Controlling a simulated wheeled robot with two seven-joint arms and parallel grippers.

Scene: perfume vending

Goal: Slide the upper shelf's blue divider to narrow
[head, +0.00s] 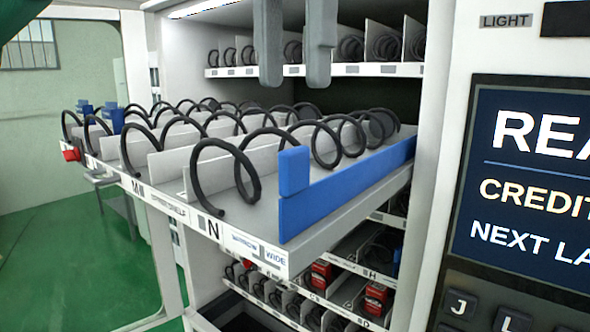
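The upper shelf (262,205) is pulled out of the machine. Its blue divider (345,190) stands upright along the shelf's right side, with a raised blue tab (293,171) at its front end. The front edge carries a NARROW label (244,244) and a WIDE label (275,258). The divider's front end stands above the WIDE label. My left gripper (294,82) hangs at the top of the head view, its two grey fingers pointing down and apart, with nothing between them. It appears above the shelf, not touching the divider. My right gripper is not in view.
Black spiral coils (224,178) and pale dividers fill the pulled-out shelf left of the blue divider. A display panel (535,185) with keys stands at right. Green floor (60,270) is clear at left.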

